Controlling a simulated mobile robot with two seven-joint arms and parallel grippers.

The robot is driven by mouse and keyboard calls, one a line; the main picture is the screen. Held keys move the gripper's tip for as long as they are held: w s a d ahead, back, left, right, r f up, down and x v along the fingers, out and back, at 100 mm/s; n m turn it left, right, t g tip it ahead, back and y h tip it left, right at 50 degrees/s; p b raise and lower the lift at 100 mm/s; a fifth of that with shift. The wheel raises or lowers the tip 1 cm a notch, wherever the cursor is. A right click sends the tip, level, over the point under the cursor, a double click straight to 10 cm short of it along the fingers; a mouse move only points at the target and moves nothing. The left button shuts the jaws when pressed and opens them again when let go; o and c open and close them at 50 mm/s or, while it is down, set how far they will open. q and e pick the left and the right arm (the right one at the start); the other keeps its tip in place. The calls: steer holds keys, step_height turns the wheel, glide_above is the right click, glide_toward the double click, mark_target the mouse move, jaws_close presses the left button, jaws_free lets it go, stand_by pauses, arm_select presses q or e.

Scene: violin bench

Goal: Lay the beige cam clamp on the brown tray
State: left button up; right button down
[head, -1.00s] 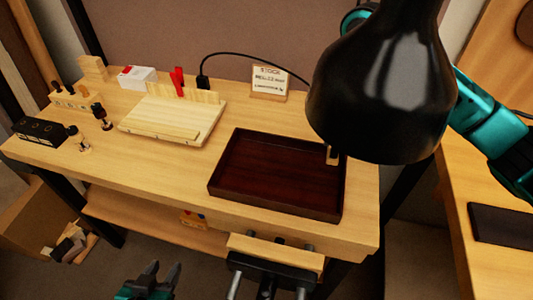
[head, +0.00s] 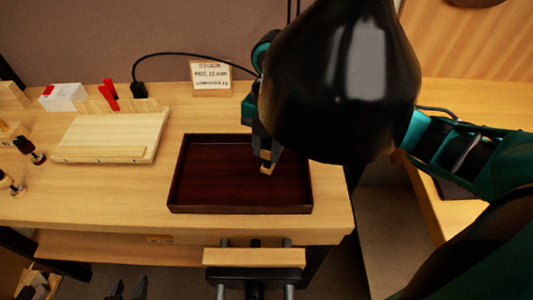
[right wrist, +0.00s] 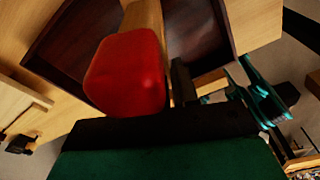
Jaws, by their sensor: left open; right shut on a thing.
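The brown tray (head: 240,208) lies on the bench, dark and shallow, with a bare floor. My right gripper (head: 262,140) is over the tray's right half, mostly hidden behind the black lamp shade. It is shut on the beige cam clamp (head: 267,167), whose pale wooden end points down inside the tray's outline. In the right wrist view, the clamp shows as a wooden bar (right wrist: 146,18) with a red part (right wrist: 126,75) close to the camera, and the tray (right wrist: 195,28) lies behind it. I cannot tell whether the clamp touches the tray. My left gripper (head: 128,290) is open and empty at the bottom edge.
A black lamp shade (head: 340,90) blocks the view right of the tray. A wooden board (head: 110,137) with a red clamp (head: 109,89) behind it lies left of the tray. A small sign (head: 211,78) stands behind. A vise (head: 253,258) sticks out in front.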

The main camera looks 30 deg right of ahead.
steer(key=shift+f, duration=1.3)
steer(key=shift+f, duration=0.15)
steer(key=c, duration=1.2)
jaws_free()
steer(key=o, duration=0.4)
steer(key=shift+c, duration=0.2)
steer(key=shift+r, duration=0.2)
steer(key=r, duration=0.4)
steer(key=d+r, duration=0.1)
steer(key=r, duration=0.3)
steer(key=w+r+p, duration=0.1)
steer(key=r, duration=0.2)
steer(key=shift+d+r, duration=0.15)
steer(key=shift+r, duration=0.25)
